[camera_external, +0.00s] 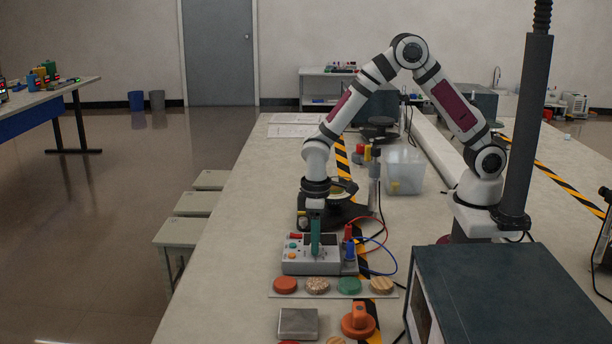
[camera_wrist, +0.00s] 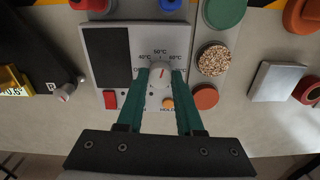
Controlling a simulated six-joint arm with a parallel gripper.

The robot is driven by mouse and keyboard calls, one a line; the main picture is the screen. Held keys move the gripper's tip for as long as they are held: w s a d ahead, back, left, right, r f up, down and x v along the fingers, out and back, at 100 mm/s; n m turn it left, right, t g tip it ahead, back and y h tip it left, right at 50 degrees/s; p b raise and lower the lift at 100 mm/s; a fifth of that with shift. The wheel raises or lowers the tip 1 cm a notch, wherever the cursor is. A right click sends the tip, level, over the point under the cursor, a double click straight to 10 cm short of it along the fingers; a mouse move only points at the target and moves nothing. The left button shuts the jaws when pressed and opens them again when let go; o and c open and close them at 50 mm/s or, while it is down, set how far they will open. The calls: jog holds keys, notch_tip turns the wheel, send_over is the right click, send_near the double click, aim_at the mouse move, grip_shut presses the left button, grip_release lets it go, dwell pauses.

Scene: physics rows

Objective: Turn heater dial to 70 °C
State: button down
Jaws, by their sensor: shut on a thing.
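The heater (camera_external: 298,266) is a light grey box on the bench below my gripper. In the wrist view its panel (camera_wrist: 111,75) has a dark rectangle on the left and a scale with temperature labels around the dial. The pale round dial (camera_wrist: 160,88) has a reddish mark that points roughly up, near the 50 °C label; its exact angle is hard to read. My gripper (camera_wrist: 161,77) points down with its teal fingers shut on the dial, one on each side. It also shows in the external view (camera_external: 315,238), where its fingers hide the dial.
A red switch (camera_wrist: 110,99) and an orange button (camera_wrist: 168,103) sit close to the fingers. Red and blue plugs with cables (camera_external: 372,262) stand at the heater's right. A strip with several coloured discs (camera_external: 333,288) lies in front, with a metal plate (camera_external: 298,323) nearer.

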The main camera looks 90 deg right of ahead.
jog(key=m, duration=1.3)
jog(key=shift+m, duration=0.4)
dwell(0.4)
jog(key=c, duration=0.5)
grip_release()
jog(key=shift+c, duration=0.2)
jog(key=shift+r, duration=0.15)
notch_tip(320, 180, up, 16)
jog(key=shift+f, duration=0.2)
